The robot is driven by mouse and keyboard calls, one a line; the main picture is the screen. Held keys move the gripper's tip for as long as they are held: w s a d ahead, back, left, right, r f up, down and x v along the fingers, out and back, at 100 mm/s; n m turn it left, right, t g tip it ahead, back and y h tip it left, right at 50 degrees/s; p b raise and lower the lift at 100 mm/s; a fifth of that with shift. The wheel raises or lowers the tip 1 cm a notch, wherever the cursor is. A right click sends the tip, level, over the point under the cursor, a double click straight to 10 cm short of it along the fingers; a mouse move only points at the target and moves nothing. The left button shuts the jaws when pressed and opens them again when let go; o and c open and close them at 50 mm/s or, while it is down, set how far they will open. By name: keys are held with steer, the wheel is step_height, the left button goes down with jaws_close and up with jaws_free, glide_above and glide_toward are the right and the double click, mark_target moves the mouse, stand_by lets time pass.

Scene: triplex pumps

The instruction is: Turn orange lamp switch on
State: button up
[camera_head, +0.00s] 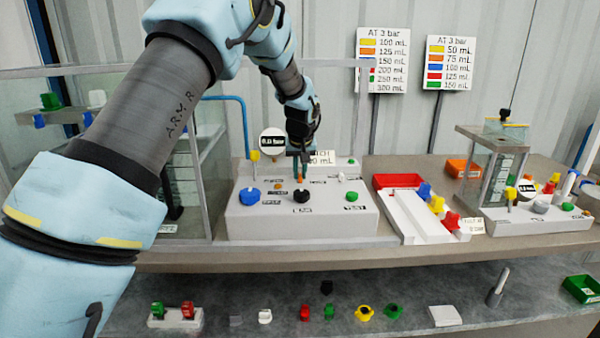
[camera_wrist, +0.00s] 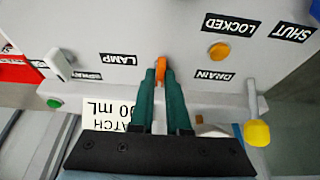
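The orange lamp switch (camera_wrist: 161,63) is a small orange piece beside the LAMP label (camera_wrist: 119,59) on the light grey panel (camera_wrist: 150,28). In the wrist view my gripper (camera_wrist: 161,76) has its two dark green fingers close together on either side of the switch, with no clear gap at the tips. The fingers hide part of the switch, and its angle cannot be made out. In the head view my gripper (camera_head: 300,174) points down at the panel box (camera_head: 320,222), and a bit of orange (camera_head: 299,180) shows at the fingertips.
The panel box also carries a blue knob (camera_head: 249,196), a black knob (camera_head: 301,196), a green button (camera_head: 351,196) and a yellow-topped lever (camera_head: 254,155). An orange round button (camera_wrist: 218,51) is nearby. A red tray (camera_head: 397,181) stands to the right.

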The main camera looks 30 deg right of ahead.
jaws_close()
steer(key=shift+m, duration=0.3)
steer(key=m, duration=0.2)
steer(key=m+g+h, duration=0.1)
steer(key=m, duration=0.1)
steer(key=shift+w+a+m+h, duration=0.1)
steer(key=shift+a+m+h, duration=0.05)
steer(key=shift+m+h, duration=0.15)
steer(key=m+g, duration=0.1)
steer(key=m, duration=0.2)
steer(key=shift+h, duration=0.3)
steer(key=shift+m+g+p, duration=0.35)
steer(key=shift+m+g, duration=0.55)
steer(key=shift+m, duration=0.9)
steer(key=o, duration=0.5)
jaws_free()
